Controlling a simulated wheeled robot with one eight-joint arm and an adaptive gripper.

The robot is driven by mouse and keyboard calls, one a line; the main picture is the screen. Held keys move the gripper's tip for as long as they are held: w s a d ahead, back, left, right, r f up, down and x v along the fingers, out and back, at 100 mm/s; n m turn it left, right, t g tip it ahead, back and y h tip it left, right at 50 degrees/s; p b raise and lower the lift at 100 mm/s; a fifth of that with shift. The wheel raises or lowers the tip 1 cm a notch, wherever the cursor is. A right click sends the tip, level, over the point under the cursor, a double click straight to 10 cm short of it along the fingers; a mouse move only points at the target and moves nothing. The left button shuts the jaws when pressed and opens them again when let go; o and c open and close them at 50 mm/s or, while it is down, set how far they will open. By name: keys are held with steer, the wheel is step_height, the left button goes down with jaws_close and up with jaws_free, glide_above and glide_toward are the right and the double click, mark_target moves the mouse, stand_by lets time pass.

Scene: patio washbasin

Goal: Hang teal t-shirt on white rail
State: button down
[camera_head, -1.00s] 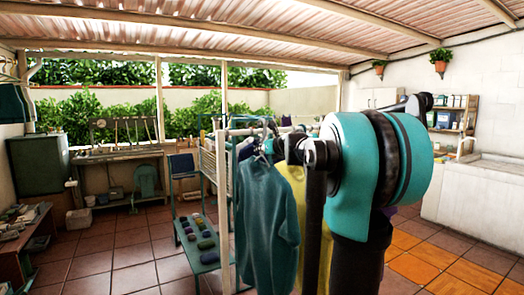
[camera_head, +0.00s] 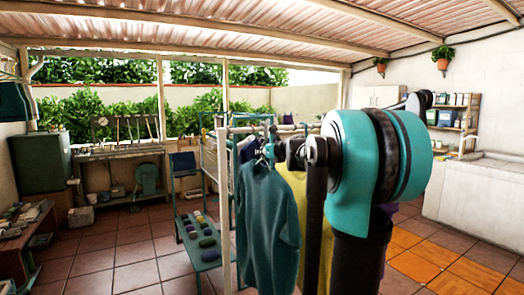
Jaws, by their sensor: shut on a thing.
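The teal t-shirt (camera_head: 268,230) hangs upright on a hanger in the middle of the head view, in front of a yellow garment (camera_head: 296,188). The white rail (camera_head: 245,130) runs at the top of a white-posted rack, just above the shirt's hanger. My gripper (camera_head: 276,150) is at the hanger's top, close to the rail, and is shut on the hanger of the teal t-shirt. My arm hides part of the gripper and the rail's near right part. I cannot tell whether the hook is over the rail or beside it.
The rack's white post (camera_head: 223,200) stands left of the shirt. A low teal bench (camera_head: 208,262) with several small items is left of the post. A workbench (camera_head: 120,155) stands at the back left, and a white basin (camera_head: 480,195) at the right. Tiled floor between is clear.

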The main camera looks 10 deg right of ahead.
steer(key=shift+f, duration=0.15)
steer(key=c, duration=1.5)
jaws_free()
steer(key=shift+s, duration=0.1)
steer(key=shift+s+f+v, duration=0.1)
steer(key=shift+f+v, duration=0.35)
steer(key=shift+v, duration=1.5)
steer(key=shift+s+f+v, duration=0.1)
steer(key=shift+f+v, duration=0.35)
steer(key=shift+v, duration=1.45)
steer(key=shift+s+f+v, duration=0.1)
steer(key=shift+f+v, duration=0.3)
steer(key=shift+v, duration=1.55)
steer(key=shift+d, duration=0.1)
